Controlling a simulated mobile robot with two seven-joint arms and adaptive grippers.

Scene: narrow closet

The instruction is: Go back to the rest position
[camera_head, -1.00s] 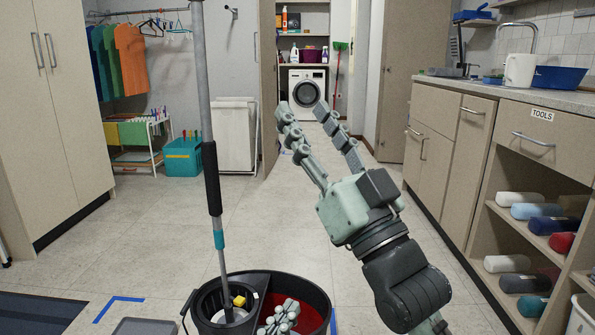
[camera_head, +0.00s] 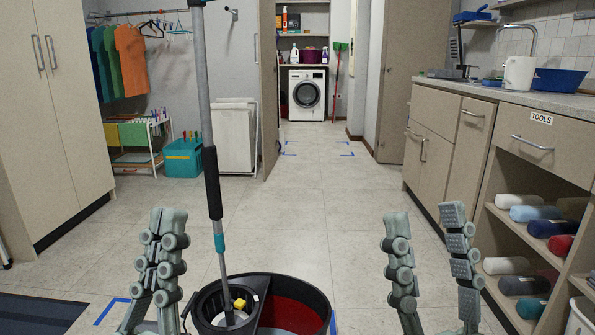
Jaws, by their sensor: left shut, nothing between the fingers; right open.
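My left gripper (camera_head: 160,240) is at the lower left in the head view, left of the mop bucket, with its fingers pointing up. It is shut and holds nothing. My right gripper (camera_head: 427,235) is at the lower right, fingers pointing up and apart. It is open and empty. The lower parts of both grippers are cut off by the bottom edge of the picture. Neither gripper seems to hold the mop.
A black mop bucket (camera_head: 322,298) with a red inside stands between my grippers. The mop handle (camera_head: 206,120) rises from its wringer. Open shelves with rolled cloths (camera_head: 519,200) are at the right. The floor (camera_head: 300,215) ahead is clear up to the washing machine (camera_head: 306,94).

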